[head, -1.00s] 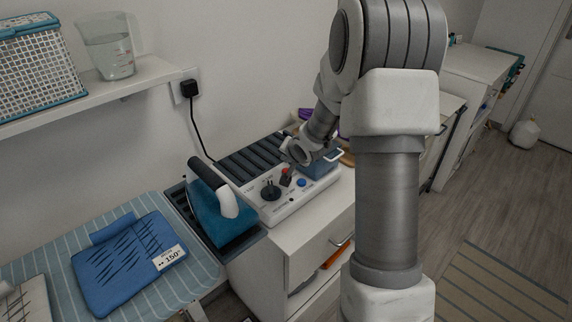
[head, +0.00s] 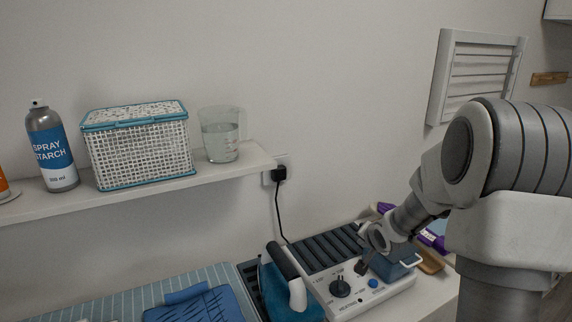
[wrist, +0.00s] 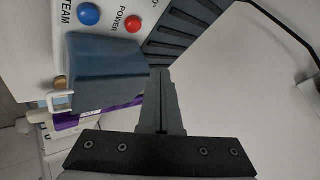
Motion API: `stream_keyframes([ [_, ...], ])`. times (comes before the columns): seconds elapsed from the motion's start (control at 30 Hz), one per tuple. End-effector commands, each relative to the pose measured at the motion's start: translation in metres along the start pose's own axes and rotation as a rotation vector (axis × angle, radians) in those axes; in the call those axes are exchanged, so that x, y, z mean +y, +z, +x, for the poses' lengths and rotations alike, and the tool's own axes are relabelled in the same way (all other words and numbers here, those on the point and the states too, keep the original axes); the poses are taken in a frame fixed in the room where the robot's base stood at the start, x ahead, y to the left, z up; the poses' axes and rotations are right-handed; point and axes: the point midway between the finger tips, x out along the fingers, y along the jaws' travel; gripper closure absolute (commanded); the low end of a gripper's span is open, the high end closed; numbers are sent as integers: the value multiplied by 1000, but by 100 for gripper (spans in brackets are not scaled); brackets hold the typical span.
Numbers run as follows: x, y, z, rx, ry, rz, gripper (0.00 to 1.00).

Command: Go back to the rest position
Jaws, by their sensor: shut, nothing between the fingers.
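My gripper (head: 361,268) is shut and empty, pointing down over the white control panel (head: 350,307) of the ironing station. In the wrist view, its closed fingers (wrist: 161,75) reach up past a dark blue box-like part. The panel has a black knob (head: 340,288) and a blue button (head: 373,284). A red POWER button (wrist: 132,23) shows in the wrist view beside the blue one (wrist: 89,14); in the head view the red one is hidden by my gripper. I cannot tell whether the fingertips touch anything.
The iron (head: 284,281) stands left of the panel. A blue container (head: 394,268) with a white handle sits right beside my gripper. A black cord (head: 279,212) hangs from the wall plug. A shelf (head: 95,206) holds a basket, a jug and a spray can. Open air lies above the panel.

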Motion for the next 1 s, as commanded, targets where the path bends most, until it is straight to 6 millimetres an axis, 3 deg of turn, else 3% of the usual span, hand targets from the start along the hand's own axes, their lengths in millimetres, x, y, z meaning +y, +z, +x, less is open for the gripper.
stream_keyframes([
  [0.2, -19, -10, -68, 19, 72, -137, 100],
  [0.47, -29, -2, -152, -1, 148, -291, 100],
  [0.77, -30, 30, -242, -71, 184, -449, 100],
  [1.0, -24, 68, -308, -155, 163, -575, 100],
])
